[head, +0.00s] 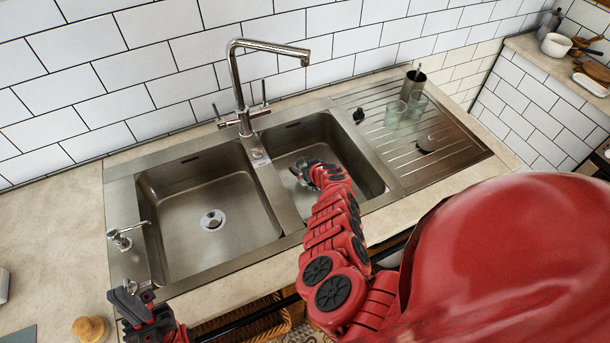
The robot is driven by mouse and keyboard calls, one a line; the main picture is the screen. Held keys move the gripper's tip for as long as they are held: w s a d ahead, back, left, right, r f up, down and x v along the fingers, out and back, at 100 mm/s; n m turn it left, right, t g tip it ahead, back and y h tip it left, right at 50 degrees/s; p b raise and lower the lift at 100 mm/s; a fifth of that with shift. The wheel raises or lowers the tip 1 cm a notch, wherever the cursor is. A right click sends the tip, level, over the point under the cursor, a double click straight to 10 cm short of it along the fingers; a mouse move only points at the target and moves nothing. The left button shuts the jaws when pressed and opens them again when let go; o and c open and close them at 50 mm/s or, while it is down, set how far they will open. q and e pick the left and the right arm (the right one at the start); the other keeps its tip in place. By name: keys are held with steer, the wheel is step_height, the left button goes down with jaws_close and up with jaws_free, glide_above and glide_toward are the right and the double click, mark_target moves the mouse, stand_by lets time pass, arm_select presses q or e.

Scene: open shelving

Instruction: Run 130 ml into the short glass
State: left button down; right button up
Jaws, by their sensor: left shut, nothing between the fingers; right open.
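Two clear glasses stand on the ribbed drainboard right of the sink, a nearer one (395,114) and one beside it (417,104). From here I cannot tell for sure which is the short one. The chrome tap (240,85) stands behind the sink, its spout turned right over the right basin, with a lever on each side; no water shows. My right gripper (303,174) is open, low over the right basin (350,160); its fingertips are small and partly hidden by the arm. My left gripper (132,290) is shut and empty at the sink's front left corner.
The left basin (200,205) is empty apart from its drain. A metal cup (413,84) with a utensil stands behind the glasses. A soap dispenser (122,238) stands on the left rim. A wooden-topped item (90,329) is at the lower left. My red arm covers the right foreground.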

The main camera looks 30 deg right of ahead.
mark_target(302, 162)
steer(key=b+x, duration=0.1)
steer(key=x, duration=0.2)
steer(key=shift+s+d+f+b, duration=0.1)
steer(key=shift+d+b, duration=0.05)
steer(key=shift+b, duration=0.25)
steer(key=shift+w, duration=0.3)
jaws_close()
